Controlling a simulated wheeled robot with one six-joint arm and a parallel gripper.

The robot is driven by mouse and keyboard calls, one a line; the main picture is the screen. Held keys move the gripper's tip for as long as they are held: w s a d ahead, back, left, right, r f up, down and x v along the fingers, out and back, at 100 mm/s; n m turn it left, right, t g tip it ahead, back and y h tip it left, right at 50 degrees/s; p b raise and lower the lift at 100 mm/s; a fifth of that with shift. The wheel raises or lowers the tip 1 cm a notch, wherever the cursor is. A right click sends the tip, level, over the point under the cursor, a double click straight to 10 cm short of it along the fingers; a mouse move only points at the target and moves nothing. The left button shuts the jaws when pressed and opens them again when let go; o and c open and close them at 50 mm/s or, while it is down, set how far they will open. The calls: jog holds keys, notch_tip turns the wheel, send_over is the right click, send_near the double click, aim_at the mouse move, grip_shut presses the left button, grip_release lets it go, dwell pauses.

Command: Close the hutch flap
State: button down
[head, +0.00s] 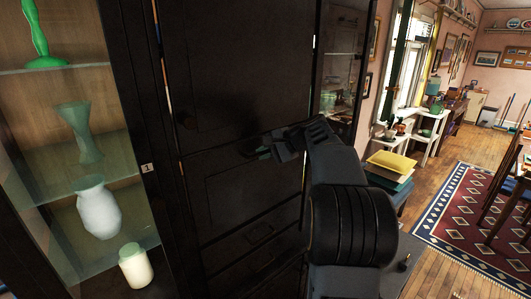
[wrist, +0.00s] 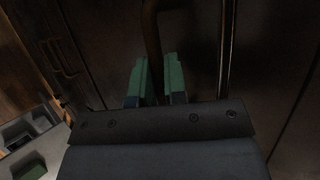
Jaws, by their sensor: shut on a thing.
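The hutch (head: 235,70) is a tall, dark wood cabinet front in the middle of the head view. Its panels are very dark, so I cannot tell for certain which is the flap or how far it stands open. My gripper (head: 262,151) is at the seam between the upper panel and the lower panel (head: 240,195). In the wrist view, the green fingers of my gripper (wrist: 160,82) are shut on a dark brown curved handle (wrist: 152,35). The handle runs up from between the fingers; its lower part is hidden.
A glass-shelved cabinet on the left holds a green vase (head: 82,130), a white vase (head: 98,207) and a cream jar (head: 136,267). A stool with yellow and teal cushions (head: 392,162) stands to the right. Open wooden floor and a patterned rug (head: 450,215) lie beyond.

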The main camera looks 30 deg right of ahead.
jog(key=shift+r, duration=0.15)
jog(key=c, duration=1.4)
grip_release()
jog(key=shift+w, duration=0.15)
jog(key=shift+c, duration=0.2)
jog(key=b+v, duration=0.1)
jog(key=v, duration=1.3)
jog(key=shift+b, duration=0.3)
